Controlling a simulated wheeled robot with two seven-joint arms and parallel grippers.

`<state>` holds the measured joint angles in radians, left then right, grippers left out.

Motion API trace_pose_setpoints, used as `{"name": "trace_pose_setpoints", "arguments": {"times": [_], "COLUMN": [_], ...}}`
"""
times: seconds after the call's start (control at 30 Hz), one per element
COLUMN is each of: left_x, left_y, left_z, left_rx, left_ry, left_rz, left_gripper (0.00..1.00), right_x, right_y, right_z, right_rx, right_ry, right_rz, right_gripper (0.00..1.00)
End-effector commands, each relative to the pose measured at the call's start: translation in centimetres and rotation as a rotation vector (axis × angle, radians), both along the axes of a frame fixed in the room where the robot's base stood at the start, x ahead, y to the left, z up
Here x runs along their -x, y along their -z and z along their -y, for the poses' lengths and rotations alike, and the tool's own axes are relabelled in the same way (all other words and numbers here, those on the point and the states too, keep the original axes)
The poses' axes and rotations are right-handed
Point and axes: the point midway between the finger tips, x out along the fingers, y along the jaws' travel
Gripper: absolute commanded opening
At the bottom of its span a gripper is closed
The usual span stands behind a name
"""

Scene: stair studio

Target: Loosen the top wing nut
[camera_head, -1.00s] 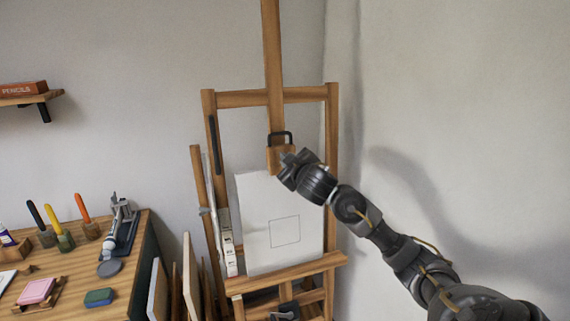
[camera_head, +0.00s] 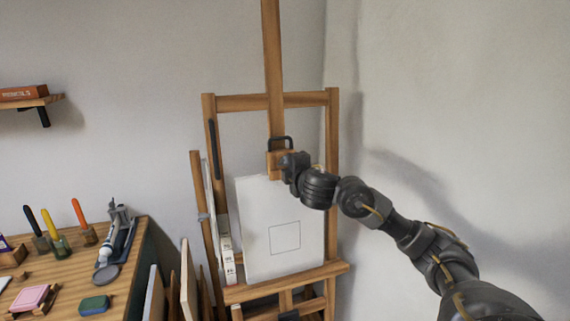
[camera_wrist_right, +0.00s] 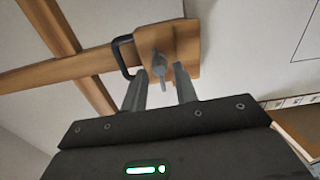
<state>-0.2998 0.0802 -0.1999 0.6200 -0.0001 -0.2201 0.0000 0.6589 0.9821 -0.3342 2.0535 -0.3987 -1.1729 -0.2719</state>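The wooden easel (camera_head: 333,130) stands near the wall corner with a white canvas (camera_head: 258,215) on its ledge. At the canvas's top edge is a wooden clamp block (camera_head: 274,170) with a black handle loop (camera_head: 280,139). In the right wrist view a grey wing nut (camera_wrist_right: 158,64) sits on the block (camera_wrist_right: 187,48). My right gripper (camera_wrist_right: 160,82) is open, its two fingers spread on either side of the wing nut, with gaps showing. In the head view my right gripper (camera_head: 287,168) is at the block and hides the nut. My left gripper is out of view.
A wooden desk (camera_head: 130,262) with paint tools and brushes is at the left. Several panels (camera_head: 190,280) lean between desk and easel. A shelf (camera_head: 45,101) is on the left wall. The right wall is bare.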

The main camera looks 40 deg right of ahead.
Motion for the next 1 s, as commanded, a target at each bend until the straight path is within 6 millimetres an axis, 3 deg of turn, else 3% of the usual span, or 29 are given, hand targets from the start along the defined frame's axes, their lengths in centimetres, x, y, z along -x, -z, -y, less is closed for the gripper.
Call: {"name": "trace_pose_setpoints", "arguments": {"times": [0.5, 1.0], "left_x": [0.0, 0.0], "left_y": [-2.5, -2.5], "left_z": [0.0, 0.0], "left_rx": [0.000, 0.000], "left_ry": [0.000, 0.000], "left_rz": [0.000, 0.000], "left_gripper": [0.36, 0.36], "right_x": [4.8, 5.0], "right_y": [-0.9, -0.8], "right_z": [-1.6, -1.8], "right_rx": [0.001, -0.001], "right_ry": [-0.001, 0.000], "right_rz": [0.000, 0.000], "right_gripper": [0.29, 0.29]}}
